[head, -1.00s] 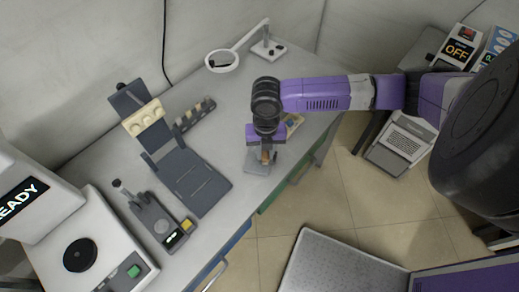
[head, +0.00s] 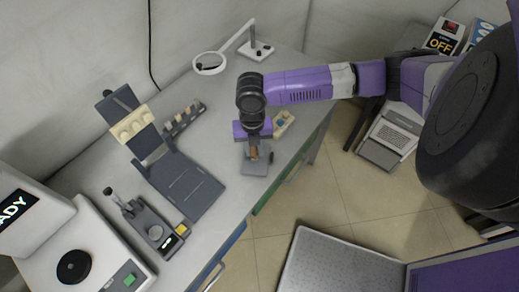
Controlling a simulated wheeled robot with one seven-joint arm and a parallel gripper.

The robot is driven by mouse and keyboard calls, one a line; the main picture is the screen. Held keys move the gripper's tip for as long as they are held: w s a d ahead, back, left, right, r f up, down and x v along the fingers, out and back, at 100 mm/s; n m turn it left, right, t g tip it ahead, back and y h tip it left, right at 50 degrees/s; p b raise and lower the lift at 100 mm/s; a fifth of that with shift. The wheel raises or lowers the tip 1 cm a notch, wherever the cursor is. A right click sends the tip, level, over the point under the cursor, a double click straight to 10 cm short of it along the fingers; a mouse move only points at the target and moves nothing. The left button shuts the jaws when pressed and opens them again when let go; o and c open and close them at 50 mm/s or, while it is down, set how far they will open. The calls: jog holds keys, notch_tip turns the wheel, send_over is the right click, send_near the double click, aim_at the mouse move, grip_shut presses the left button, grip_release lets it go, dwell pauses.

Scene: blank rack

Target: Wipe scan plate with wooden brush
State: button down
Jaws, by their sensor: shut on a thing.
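My gripper (head: 254,146) points down at the right part of the bench, over a small grey holder (head: 254,169). It is shut on a small brown wooden piece, which looks like the handle of the wooden brush (head: 254,154). The brush's lower end and bristles are hidden or too small to tell, and I cannot tell if it still touches the holder. A round black plate (head: 74,267) lies on top of the white machine at the lower left, far from my gripper. It may be the scan plate; its surface looks bare.
A grey folding stand (head: 185,188) with a cream rest (head: 132,123) lies mid-bench. A small dark device (head: 152,228) stands between it and the white machine (head: 110,245). A ring magnifier (head: 210,63) stands at the back. A small tray (head: 284,124) is behind my gripper.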

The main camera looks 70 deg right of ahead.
aim_at(263, 154)
jog(key=shift+w+a+f, duration=0.1)
jog(key=shift+w, duration=0.95)
jog(key=shift+w+a, duration=0.1)
jog(key=shift+w, duration=0.9)
jog(key=shift+w+d, duration=0.1)
jog(key=shift+d, duration=0.55)
jog(key=shift+s+d+p, duration=0.2)
jog(key=shift+s+p, duration=0.15)
jog(key=shift+s, duration=1.45)
jog(key=shift+s+d+p, duration=0.15)
jog(key=shift+s+p, duration=0.2)
jog(key=shift+s, duration=1.4)
notch_tip(263, 154, up, 5)
jog(key=p, duration=0.4)
jog(key=shift+f, duration=0.15)
jog(key=shift+r, duration=0.75)
